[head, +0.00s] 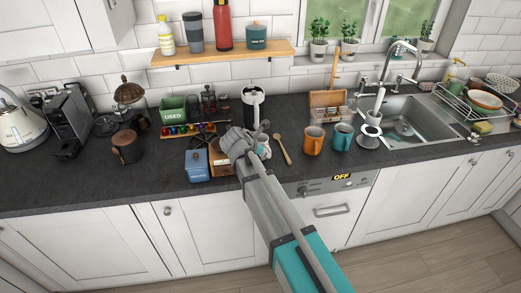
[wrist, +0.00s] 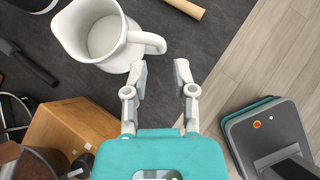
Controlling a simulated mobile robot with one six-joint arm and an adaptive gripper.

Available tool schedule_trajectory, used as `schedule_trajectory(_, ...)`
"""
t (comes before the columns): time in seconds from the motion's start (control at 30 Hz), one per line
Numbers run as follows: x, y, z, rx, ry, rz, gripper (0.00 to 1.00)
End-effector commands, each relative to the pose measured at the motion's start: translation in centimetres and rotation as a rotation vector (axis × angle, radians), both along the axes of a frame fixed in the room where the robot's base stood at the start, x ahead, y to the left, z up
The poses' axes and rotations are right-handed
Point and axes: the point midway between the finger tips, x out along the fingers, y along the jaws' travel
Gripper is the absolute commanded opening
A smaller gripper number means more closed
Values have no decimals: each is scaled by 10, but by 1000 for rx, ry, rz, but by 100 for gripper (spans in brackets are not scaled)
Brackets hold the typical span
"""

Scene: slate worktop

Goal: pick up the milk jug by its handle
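The milk jug (wrist: 88,38) is white and stands upright on the dark worktop, at the upper left of the wrist view. Its handle (wrist: 156,42) points to the right, just beyond my fingertips. My gripper (wrist: 160,68) is open, with its two fingers apart and nothing between them. The handle appears in front of the gap, and I see no clear contact. In the head view my gripper (head: 246,146) is over the worktop near its front edge. It hides most of the jug there; only a little white (head: 264,150) shows beside it.
A wooden box (head: 220,163) and a blue canister (head: 195,166) stand left of my gripper. A wooden spoon (head: 284,150) lies to the right, then an orange mug (head: 313,141) and a teal mug (head: 342,138). A white and black container (head: 253,98) stands behind.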

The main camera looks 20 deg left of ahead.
Motion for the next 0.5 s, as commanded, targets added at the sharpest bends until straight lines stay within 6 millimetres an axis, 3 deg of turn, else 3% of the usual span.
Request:
schedule_trajectory(0.2, 18, -6, -19, 0, 0, -3, 35)
schedule_trajectory(0.5, 27, -10, -27, -1, 0, -2, 35)
